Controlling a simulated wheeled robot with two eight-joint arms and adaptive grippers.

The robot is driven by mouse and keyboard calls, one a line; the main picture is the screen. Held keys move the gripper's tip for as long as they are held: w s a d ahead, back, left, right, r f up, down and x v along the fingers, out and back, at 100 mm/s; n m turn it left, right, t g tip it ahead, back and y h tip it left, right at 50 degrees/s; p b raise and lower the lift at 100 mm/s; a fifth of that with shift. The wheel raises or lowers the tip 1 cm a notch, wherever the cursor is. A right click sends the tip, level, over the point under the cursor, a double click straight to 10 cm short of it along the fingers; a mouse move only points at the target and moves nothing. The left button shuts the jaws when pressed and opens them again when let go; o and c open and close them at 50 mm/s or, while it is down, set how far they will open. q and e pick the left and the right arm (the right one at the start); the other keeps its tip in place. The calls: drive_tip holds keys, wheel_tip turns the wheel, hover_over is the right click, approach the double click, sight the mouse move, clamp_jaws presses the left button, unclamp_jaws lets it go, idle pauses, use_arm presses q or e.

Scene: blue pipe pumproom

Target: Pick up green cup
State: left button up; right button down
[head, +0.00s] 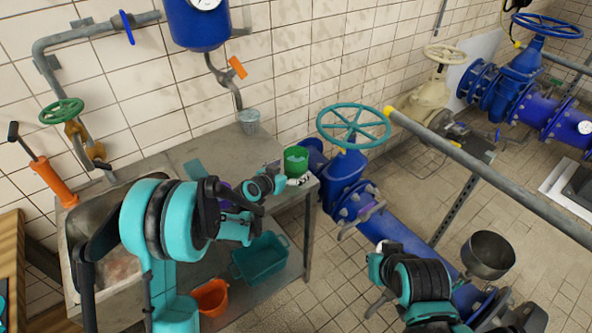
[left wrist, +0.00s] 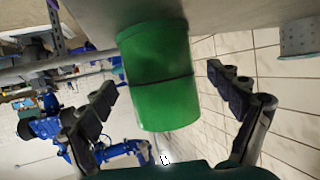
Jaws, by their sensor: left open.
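The green cup (head: 296,158) stands at the right end of the grey metal worktop (head: 186,152) in the head view. My left gripper (head: 291,178) is beside the cup, on its near side. In the left wrist view the cup (left wrist: 160,75) fills the upper middle, appearing inverted with the worktop above it. The open fingers of my left gripper (left wrist: 165,95) are on either side of it, with gaps on both sides. A dark line runs around the cup's middle.
A grey metal cup (head: 249,122) stands farther back on the worktop. A teal-handwheel valve on a blue pipe (head: 343,180) is close to the worktop's right end. A teal crate (head: 262,259) and an orange bucket (head: 211,298) are below. A metal pot (head: 488,256) is at right.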

use_arm(q)
drive_tip(key=x, duration=0.3)
drive_tip(key=shift+f+b, duration=0.2)
drive_tip(key=shift+b, duration=0.15)
drive_tip(key=shift+r, duration=0.15)
drive_tip(key=shift+c, duration=0.4)
drive_tip(key=c, duration=1.5)
